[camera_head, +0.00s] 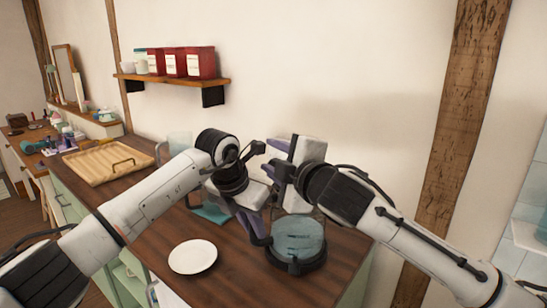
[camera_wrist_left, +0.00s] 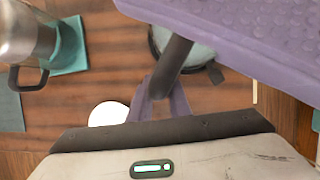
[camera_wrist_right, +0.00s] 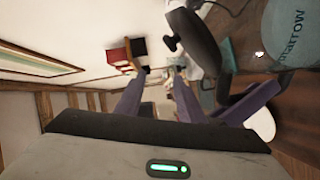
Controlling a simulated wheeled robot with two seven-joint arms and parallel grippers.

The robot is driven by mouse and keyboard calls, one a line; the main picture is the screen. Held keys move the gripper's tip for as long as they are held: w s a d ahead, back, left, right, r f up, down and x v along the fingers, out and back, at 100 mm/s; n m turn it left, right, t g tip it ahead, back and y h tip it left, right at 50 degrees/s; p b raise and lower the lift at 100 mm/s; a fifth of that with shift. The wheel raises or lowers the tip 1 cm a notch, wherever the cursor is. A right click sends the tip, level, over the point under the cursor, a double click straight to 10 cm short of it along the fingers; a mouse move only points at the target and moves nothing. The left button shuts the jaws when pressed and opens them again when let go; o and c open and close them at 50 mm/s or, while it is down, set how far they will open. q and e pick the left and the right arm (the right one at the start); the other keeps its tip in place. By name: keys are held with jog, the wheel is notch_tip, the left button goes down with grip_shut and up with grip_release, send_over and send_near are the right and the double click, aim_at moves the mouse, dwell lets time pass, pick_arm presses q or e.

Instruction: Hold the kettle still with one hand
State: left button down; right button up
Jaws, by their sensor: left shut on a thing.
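The kettle (camera_head: 298,239) is a clear vessel with a teal lower part and a black base, standing near the counter's right end. My left gripper (camera_head: 257,228) is at the kettle's left side. In the left wrist view its purple fingers (camera_wrist_left: 160,108) are shut on the kettle's dark handle (camera_wrist_left: 175,62). My right gripper (camera_head: 281,162) is above the kettle, pointing left. In the right wrist view its purple fingers (camera_wrist_right: 158,98) are apart with nothing seen between them.
A white plate (camera_head: 193,257) lies left of the kettle. A shelf (camera_head: 172,79) with red canisters is on the wall. The two grippers are very close together.

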jog(key=v, duration=1.2)
jog(key=shift+d, duration=0.1)
jog(key=w+d+f+m+y, duration=0.2)
jog(key=w+d+f+m, duration=0.35)
jog(key=m, duration=0.85)
jog(key=x, duration=0.6)
jog(key=d+x, duration=0.1)
jog(key=x, duration=0.2)
jog(key=shift+w+f, duration=0.25)
jog(key=shift+w, duration=0.1)
